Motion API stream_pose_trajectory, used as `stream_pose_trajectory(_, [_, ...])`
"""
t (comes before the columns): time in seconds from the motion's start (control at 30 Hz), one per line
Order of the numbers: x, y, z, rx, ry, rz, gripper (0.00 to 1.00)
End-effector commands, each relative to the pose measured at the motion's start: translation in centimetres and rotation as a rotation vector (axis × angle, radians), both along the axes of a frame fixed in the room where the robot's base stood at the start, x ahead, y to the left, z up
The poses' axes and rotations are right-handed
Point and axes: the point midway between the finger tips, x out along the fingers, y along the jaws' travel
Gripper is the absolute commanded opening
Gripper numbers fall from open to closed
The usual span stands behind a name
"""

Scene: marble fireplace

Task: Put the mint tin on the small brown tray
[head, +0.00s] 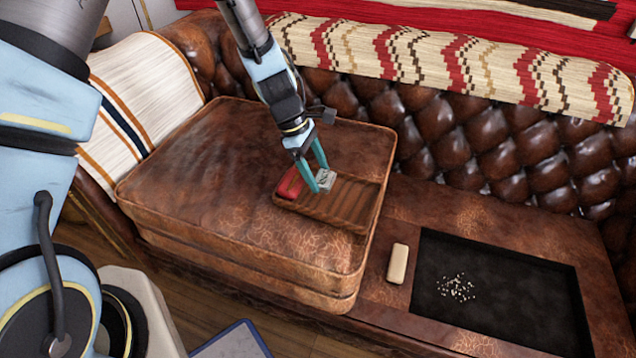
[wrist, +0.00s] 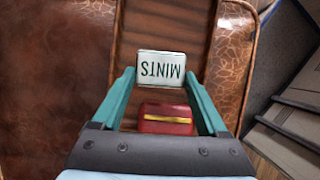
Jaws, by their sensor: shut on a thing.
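The mint tin (head: 326,181) is small and pale, with "MINTS" on its lid in the wrist view (wrist: 161,68). My gripper (head: 321,179) points down with its teal fingers shut on the tin's two sides. The small brown tray (head: 347,215) is ribbed and lies on the sofa cushion near its right edge. The tin is over the tray's area, right of a red item. I cannot tell whether its underside touches the tray.
A red box (head: 290,184) with a gold band lies at the tray's left end, close to my fingers. The thick leather cushion (head: 220,170) is otherwise bare. Right of it are a cream bar (head: 397,263) and a dark recessed panel (head: 520,300) with pale crumbs.

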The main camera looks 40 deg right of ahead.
Motion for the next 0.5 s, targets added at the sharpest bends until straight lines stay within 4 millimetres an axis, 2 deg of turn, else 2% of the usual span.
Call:
stream_pose_trajectory(0.23, [0.0,0.0,-3.2,0.002,0.002,0.002,0.13])
stream_pose_trajectory(0.5, [0.0,0.0,-3.5,0.000,0.000,0.001,0.13])
